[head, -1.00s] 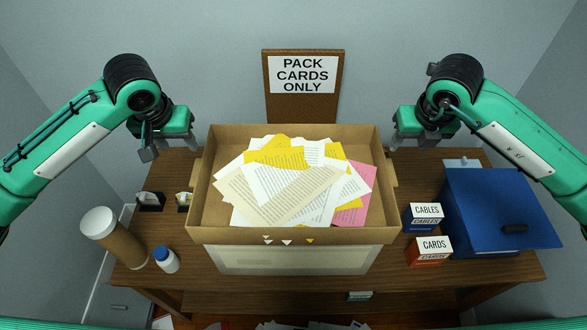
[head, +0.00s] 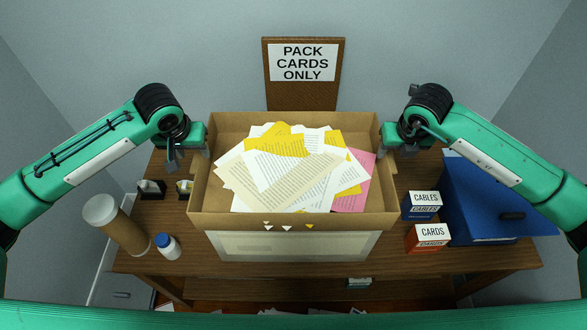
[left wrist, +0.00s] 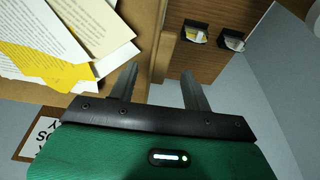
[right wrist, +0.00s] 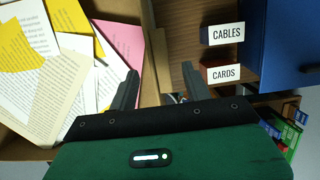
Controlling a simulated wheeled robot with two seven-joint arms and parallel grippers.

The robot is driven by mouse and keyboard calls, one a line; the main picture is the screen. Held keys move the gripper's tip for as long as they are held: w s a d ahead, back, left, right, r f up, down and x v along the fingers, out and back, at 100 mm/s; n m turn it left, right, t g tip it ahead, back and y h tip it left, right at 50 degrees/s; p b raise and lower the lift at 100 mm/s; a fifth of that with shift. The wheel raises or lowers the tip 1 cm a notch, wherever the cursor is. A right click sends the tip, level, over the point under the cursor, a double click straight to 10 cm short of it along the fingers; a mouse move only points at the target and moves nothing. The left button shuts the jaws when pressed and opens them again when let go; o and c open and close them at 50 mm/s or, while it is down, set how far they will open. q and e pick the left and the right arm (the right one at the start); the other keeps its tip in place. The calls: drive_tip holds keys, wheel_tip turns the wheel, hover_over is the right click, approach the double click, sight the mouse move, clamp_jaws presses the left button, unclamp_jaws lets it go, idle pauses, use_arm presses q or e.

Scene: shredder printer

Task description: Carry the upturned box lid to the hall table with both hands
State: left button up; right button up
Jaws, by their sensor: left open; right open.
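The upturned box lid (head: 300,221) is a shallow brown cardboard tray heaped with loose white, cream, yellow and pink papers (head: 290,170). It sits above the wooden desk, its front over a pale panel. My left gripper (head: 188,152) is open at the lid's left side; in the left wrist view its fingers (left wrist: 158,82) point at the side wall, one toward each side of it. My right gripper (head: 400,150) is open at the right side; its fingers (right wrist: 158,86) likewise flank the right wall. I cannot tell whether either touches cardboard. I cannot identify a hall table.
On the desk (head: 190,232) stand a brown tube (head: 118,225), a white bottle (head: 167,247) and two small dark holders at left. CABLES (head: 421,205) and CARDS (head: 427,238) boxes and a large blue bin (head: 490,190) stand at right. A sign board (head: 303,95) is behind.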

sight(197, 158)
use_arm(q)
drive_tip(key=shift+x, duration=1.65)
use_arm(e)
drive_tip(key=shift+x, duration=1.6)
use_arm(q)
clamp_jaws()
use_arm(e)
clamp_jaws()
drive_tip(key=shift+w, duration=0.1)
